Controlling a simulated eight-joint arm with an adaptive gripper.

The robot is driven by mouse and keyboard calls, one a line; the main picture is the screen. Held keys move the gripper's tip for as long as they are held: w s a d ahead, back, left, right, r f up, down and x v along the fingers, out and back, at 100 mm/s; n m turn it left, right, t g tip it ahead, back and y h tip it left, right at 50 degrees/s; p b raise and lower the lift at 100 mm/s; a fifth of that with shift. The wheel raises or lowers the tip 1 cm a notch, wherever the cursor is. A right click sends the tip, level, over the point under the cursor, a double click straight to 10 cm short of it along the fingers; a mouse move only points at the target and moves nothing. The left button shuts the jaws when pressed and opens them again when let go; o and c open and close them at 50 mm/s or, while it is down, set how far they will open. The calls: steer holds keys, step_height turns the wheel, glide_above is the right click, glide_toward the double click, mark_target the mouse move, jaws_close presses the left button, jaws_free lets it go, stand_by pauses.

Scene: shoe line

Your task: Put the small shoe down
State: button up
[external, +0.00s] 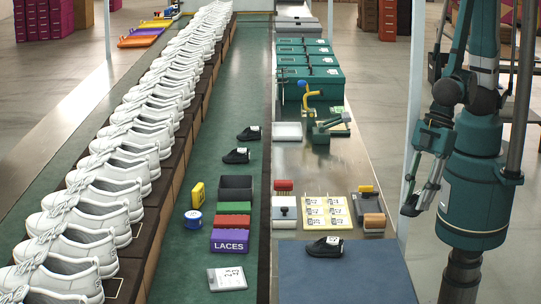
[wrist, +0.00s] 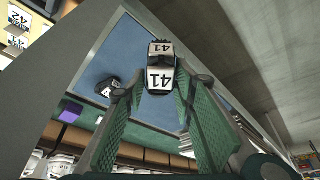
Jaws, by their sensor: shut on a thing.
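My gripper (wrist: 160,82) is shut on a small dark shoe (wrist: 160,46) with white labels reading 41, held between its green-padded fingers in the wrist view. In the external view my gripper (external: 422,196) hangs at the right, beside the bench, with a dark shape at its fingertips. A blue mat (external: 345,280) lies on the near end of the bench; it also shows behind the held shoe in the wrist view (wrist: 140,55). Another small dark shoe (external: 322,249) with a white label rests on the mat; it also shows in the wrist view (wrist: 106,90). The held shoe is apart from it.
The mat's right part is bare. Behind it stand a card of yellow labels (external: 325,213), a stamp (external: 374,221) and green boxes (external: 310,80). Two small dark shoes (external: 249,133) (external: 236,156) and a LACES box (external: 230,241) are on the green belt. White shoes (external: 85,215) line the left.

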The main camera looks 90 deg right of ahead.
steer(key=w+a+f+m+t+h+b, duration=0.1)
steer(key=w+a+f+m+b, duration=0.1)
steer(key=w+a, duration=1.1)
steer(key=shift+w+f+m+b, duration=0.35)
steer(key=shift+w+m+b, duration=0.65)
steer(key=shift+w, duration=0.8)
steer(key=shift+f+b, duration=0.45)
steer(key=shift+f, duration=2.1)
steer(key=shift+f+b, duration=0.6)
steer(key=shift+f, duration=1.65)
steer(key=shift+f, duration=0.3)
